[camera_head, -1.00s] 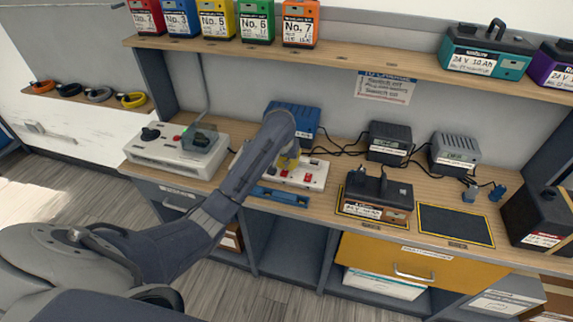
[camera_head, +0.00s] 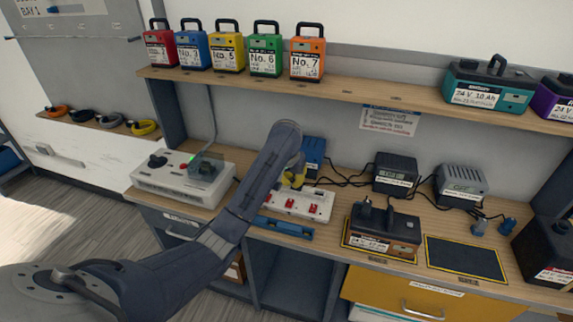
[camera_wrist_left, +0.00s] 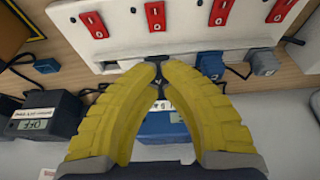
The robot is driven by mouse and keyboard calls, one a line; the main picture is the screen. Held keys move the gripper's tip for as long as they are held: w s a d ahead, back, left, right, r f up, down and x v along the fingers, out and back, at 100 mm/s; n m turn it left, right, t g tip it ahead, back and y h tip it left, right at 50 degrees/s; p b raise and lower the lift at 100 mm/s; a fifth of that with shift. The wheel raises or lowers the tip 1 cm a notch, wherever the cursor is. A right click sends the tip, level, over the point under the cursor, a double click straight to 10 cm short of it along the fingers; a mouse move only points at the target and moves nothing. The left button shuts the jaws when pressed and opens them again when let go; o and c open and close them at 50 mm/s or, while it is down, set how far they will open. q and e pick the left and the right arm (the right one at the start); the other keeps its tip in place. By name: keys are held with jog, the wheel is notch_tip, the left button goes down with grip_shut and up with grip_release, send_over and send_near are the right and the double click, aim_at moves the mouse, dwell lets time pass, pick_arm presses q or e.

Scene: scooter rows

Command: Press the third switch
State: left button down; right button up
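A white power strip (camera_head: 325,207) with several red switches lies on the workbench in the head view. A red switch (camera_head: 290,203) and another red switch (camera_head: 315,208) show near its front. In the wrist view the strip (camera_wrist_left: 190,48) crosses the top, with red switches (camera_wrist_left: 155,15) and (camera_wrist_left: 222,13) in a row. My left gripper (camera_head: 294,179) hangs at the strip's rear side in the head view. Its yellow fingers converge with their tips together in the wrist view (camera_wrist_left: 160,64), apart from the switches and holding nothing. My right gripper is out of view.
A blue box (camera_head: 313,152) stands behind the strip. A grey-white device (camera_head: 160,180) is to the left, a dark battery unit (camera_head: 385,232) to the right. A shelf (camera_head: 390,95) runs above.

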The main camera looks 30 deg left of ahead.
pick_arm(q)
notch_tip(320, 180, up, 9)
jog(key=shift+s+d+f, duration=0.15)
jog(key=shift+s+f, duration=0.05)
jog(key=shift+s, duration=0.15)
dwell(0.4)
dwell(0.3)
